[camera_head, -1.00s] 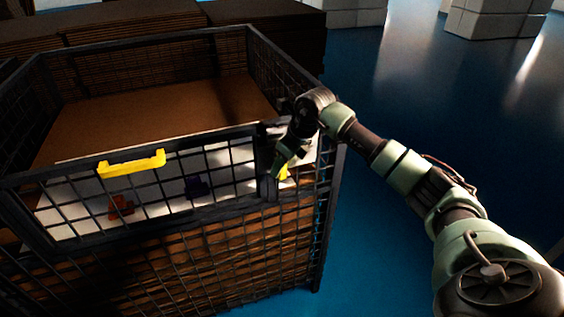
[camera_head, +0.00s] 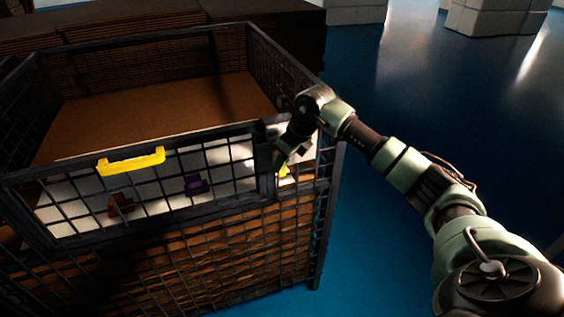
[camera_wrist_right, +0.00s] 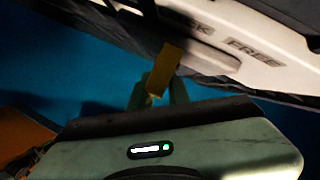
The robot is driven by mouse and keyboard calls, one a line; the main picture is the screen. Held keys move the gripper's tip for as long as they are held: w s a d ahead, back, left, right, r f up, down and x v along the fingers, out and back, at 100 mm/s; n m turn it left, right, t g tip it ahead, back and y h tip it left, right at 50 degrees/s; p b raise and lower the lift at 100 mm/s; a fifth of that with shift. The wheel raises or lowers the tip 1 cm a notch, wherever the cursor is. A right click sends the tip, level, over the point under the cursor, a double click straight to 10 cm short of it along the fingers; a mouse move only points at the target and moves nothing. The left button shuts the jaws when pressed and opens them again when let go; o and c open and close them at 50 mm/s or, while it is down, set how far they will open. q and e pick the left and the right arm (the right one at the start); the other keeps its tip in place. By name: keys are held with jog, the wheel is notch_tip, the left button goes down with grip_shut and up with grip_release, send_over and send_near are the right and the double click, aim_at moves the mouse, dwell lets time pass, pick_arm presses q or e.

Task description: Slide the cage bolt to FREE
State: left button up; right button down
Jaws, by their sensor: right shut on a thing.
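The black wire cage (camera_head: 250,205) stands at the left in the head view, with a yellow handle (camera_head: 132,161) on its front gate. The yellow bolt handle (camera_head: 283,170) shows in part at the gate's right edge; it also shows in the wrist view (camera_wrist_right: 163,70). My right gripper (camera_head: 283,160) is at the bolt; in the wrist view its green fingers (camera_wrist_right: 160,95) are shut on the yellow handle. A pale label plate (camera_wrist_right: 240,42) beside it reads FREE at the right, with a partly hidden word ending in K to its left. My left gripper is not in view.
Inside the cage, a reddish-brown item (camera_head: 121,204) and a purple item (camera_head: 195,184) show behind the gate mesh. Blue floor (camera_head: 410,100) is open to the right, with pale blocks (camera_head: 492,20) far back.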

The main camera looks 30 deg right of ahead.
dwell(0.8)
jog(key=shift+d, duration=0.2)
jog(key=d+b, duration=0.1)
jog(key=d, duration=0.1)
jog(key=s+d+b, duration=0.1)
jog(key=d, duration=0.2)
jog(key=shift+s+d+r+b, duration=0.1)
jog(key=shift+d+b, duration=0.05)
jog(key=shift+b, duration=0.25)
jog(key=c, duration=1.7)
grip_release()
jog(key=o, duration=0.3)
jog(key=shift+d, duration=0.1)
jog(key=shift+o, duration=0.2)
jog(key=shift+s, duration=0.1)
